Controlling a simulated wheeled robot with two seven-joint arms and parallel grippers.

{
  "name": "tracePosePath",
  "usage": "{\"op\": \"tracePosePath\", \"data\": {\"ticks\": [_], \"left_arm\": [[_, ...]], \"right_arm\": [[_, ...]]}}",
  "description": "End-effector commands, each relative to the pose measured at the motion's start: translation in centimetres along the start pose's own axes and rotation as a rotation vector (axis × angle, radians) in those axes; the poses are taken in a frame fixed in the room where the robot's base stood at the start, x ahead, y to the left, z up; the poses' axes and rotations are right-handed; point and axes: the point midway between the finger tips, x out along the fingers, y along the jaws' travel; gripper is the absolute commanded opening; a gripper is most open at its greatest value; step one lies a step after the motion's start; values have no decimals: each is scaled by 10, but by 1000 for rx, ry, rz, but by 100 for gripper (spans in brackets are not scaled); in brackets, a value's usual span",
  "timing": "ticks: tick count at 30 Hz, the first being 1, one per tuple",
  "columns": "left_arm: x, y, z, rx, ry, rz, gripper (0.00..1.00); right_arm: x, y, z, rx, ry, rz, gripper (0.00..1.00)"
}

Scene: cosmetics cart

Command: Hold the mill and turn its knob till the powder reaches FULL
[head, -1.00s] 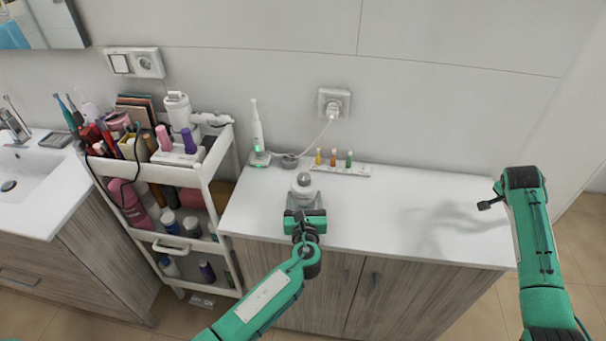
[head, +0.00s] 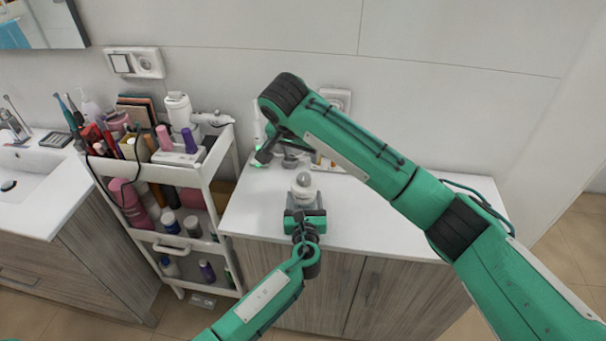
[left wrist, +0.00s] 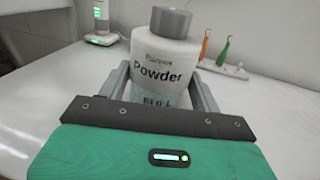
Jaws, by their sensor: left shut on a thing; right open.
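The mill (head: 303,195) stands upright on the white counter, with a rounded grey knob (head: 304,180) on top. In the left wrist view the white mill body (left wrist: 165,62) reads "Powder" and its grey top (left wrist: 170,20) shows. My left gripper (head: 305,213) is shut around the mill body from the front, one finger on each side. My right gripper (head: 273,152) is open and empty, above and behind the mill to the left. Its fingers are small and partly hidden by its own arm.
An electric toothbrush on its charger (left wrist: 100,22) stands at the back left of the counter. A rack with small coloured brushes (left wrist: 224,66) is behind the mill, mostly covered by my right arm in the head view. A loaded cart (head: 210,172) stands left. The counter's right side is clear.

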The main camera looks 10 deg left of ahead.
Motion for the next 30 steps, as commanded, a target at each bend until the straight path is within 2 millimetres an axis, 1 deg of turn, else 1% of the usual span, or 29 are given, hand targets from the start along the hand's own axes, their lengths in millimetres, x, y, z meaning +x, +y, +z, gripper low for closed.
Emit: {"op": "tracePosePath", "data": {"ticks": [2,5,8,15,21,25,30], "left_arm": [[0,0,1,-1,-1,0,32],[0,0,1,-1,-1,0,32],[0,0,1,-1,-2,0,32],[0,0,1,-1,-2,0,32],[0,0,1,-1,-2,0,32],[0,0,1,-1,-2,0,32],[0,0,1,-1,-2,0,32]], "right_arm": [[-4,-5,6,-18,3,8,55],[-1,-6,9,-25,4,13,55],[12,-6,10,-25,3,15,55],[60,-4,9,-23,2,17,55],[94,-4,8,-23,3,15,55],[108,-4,8,-23,3,14,55],[114,-5,8,-24,3,12,55]]}}
